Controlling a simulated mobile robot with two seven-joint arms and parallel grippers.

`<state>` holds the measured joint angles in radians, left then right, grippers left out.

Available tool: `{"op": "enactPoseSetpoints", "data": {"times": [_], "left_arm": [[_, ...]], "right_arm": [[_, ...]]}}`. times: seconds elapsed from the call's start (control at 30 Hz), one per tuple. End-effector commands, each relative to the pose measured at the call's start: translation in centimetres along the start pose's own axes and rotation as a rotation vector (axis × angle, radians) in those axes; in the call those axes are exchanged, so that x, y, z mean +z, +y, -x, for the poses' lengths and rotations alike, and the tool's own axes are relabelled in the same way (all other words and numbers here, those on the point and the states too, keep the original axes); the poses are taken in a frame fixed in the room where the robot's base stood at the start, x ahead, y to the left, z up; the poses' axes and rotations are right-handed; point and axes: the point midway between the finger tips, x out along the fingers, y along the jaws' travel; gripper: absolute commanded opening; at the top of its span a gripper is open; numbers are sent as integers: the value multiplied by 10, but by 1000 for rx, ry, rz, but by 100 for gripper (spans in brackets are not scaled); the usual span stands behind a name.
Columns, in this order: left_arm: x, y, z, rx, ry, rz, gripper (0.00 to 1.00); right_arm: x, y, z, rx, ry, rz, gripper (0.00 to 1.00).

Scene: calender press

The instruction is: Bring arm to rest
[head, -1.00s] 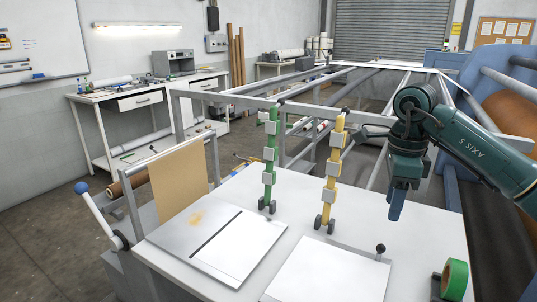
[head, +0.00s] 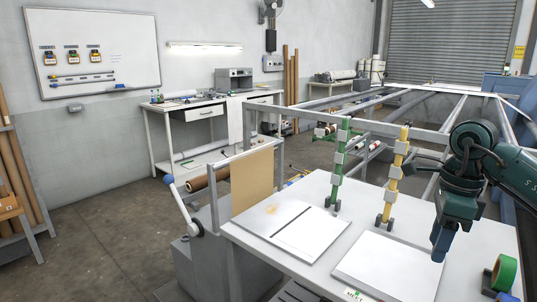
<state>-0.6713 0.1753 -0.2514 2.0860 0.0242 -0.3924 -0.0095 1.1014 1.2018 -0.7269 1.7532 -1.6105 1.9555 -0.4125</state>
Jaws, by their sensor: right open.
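My right arm comes in from the right side of the head view. Its gripper (head: 439,246) points down above the right part of the white table (head: 455,280), beside the right-hand white panel. It is seen edge-on, with its jaws open, and nothing shows between them. My left arm and left gripper are not in view.
On the table are two white panels (head: 390,268) (head: 318,237), a green upright post (head: 341,160), a yellow upright post (head: 396,172) and a green tape roll (head: 504,272). A lever with a blue knob (head: 168,180) stands at its left. Open floor (head: 110,235) lies further left.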

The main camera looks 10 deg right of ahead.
Motion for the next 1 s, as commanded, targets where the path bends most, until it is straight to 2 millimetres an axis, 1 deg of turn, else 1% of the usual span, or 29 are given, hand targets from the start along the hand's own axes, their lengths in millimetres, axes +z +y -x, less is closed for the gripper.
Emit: {"op": "enactPoseSetpoints", "data": {"times": [0.03, 0.07, 0.1, 0.17, 0.2, 0.27, 0.3, 0.37, 0.4, 0.47, 0.5, 0.53, 0.57, 0.6, 0.67, 0.7, 0.77, 0.8, 0.87, 0.9, 0.97, 1.0], "left_arm": [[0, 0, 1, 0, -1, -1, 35], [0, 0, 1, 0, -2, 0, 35], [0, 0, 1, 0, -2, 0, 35], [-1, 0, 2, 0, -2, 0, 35], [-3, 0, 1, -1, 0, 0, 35], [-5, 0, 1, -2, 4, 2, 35], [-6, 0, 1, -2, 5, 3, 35], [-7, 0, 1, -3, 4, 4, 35], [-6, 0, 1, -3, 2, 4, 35], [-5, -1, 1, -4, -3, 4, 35], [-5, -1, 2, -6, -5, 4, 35], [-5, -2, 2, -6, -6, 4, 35], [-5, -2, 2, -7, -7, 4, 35], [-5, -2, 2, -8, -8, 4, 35], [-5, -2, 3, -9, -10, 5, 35], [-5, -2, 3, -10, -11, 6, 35], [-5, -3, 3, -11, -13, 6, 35], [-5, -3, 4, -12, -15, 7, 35], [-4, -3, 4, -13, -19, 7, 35], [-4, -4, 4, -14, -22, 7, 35], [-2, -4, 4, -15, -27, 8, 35], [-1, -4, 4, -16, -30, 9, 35]], "right_arm": [[23, 13, -20, 62, -54, 38, 44], [35, 20, -28, 92, -90, 51, 44], [50, 31, -39, 137, -142, 68, 44], [75, 50, -54, 214, -226, 84, 44], [92, 65, -64, 275, -286, 89, 44], [118, 91, -78, 384, -389, 84, 44], [136, 111, -84, 470, -468, 68, 44], [164, 144, -91, 627, -598, 16, 44], [181, 164, -91, 737, -685, -40, 44], [203, 188, -88, 904, -809, -152, 44], [214, 200, -84, 1014, -884, -245, 44], [222, 206, -81, 1095, -936, -324, 44], [228, 210, -79, 1176, -984, -411, 44], [235, 211, -77, 1279, -1041, -540, 44], [241, 207, -78, 1425, -1110, -757, 44], [242, 202, -83, 1514, -1143, -919, 44], [239, 191, -97, 1632, -1173, -1181, 44], [235, 184, -111, 1698, -1179, -1371, 44], [223, 175, -140, 1777, -1162, -1673, 44], [212, 172, -163, 1811, -1133, -1884, 44], [191, 174, -201, 1836, -1060, -2205, 44], [177, 179, -225, -1786, 975, 2340, 44]]}}
